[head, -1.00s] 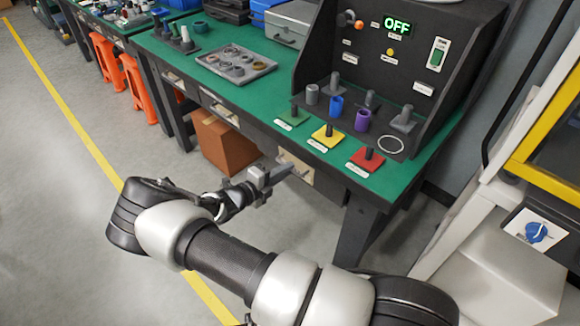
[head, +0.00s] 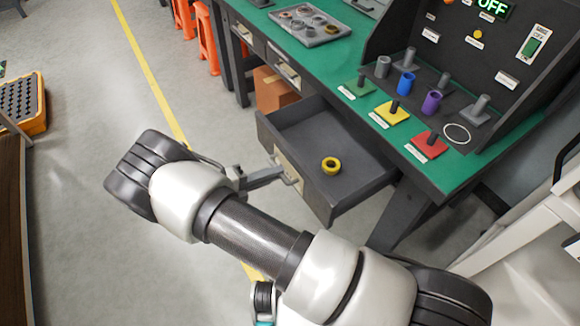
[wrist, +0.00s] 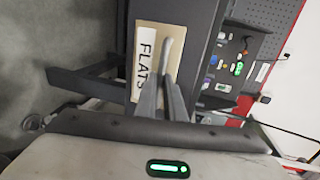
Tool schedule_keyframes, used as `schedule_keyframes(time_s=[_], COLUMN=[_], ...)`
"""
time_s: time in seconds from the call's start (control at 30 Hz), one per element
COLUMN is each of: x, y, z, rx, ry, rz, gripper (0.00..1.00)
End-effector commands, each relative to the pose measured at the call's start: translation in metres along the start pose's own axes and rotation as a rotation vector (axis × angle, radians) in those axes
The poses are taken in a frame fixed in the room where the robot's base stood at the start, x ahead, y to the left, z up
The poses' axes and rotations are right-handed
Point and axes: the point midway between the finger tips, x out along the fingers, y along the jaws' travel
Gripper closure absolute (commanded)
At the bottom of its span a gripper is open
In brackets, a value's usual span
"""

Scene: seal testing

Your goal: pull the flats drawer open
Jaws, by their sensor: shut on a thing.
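The flats drawer (head: 355,178) stands pulled well out from under the green-topped bench, and its inside shows. A yellow ring (head: 331,166) lies on its floor. In the wrist view the drawer front carries a tan label plate (wrist: 160,50) reading "FLATS". My gripper (head: 291,178) is at the drawer front, its fingers shut on the drawer handle (wrist: 173,55). The fingers (wrist: 163,98) also show in the wrist view, over the label. My arm hides part of the floor below the drawer.
The green bench top (head: 330,72) holds a grey tray of rings (head: 310,27), and green, yellow (head: 390,113) and red (head: 430,144) post stands. A cardboard box (head: 273,90) is under the bench. Open floor lies to the left, with an orange-edged case (head: 24,105) at the far left.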

Motion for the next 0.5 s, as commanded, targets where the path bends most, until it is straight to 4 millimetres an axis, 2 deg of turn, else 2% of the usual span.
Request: schedule_keyframes(time_s=[0.2, 0.5], x=[-0.02, -0.025], y=[0.005, 0.005], z=[0.0, 0.0], rx=[0.001, 0.001], ry=[0.0, 0.001], rz=[0.001, 0.0], gripper=[1.0, 1.0])
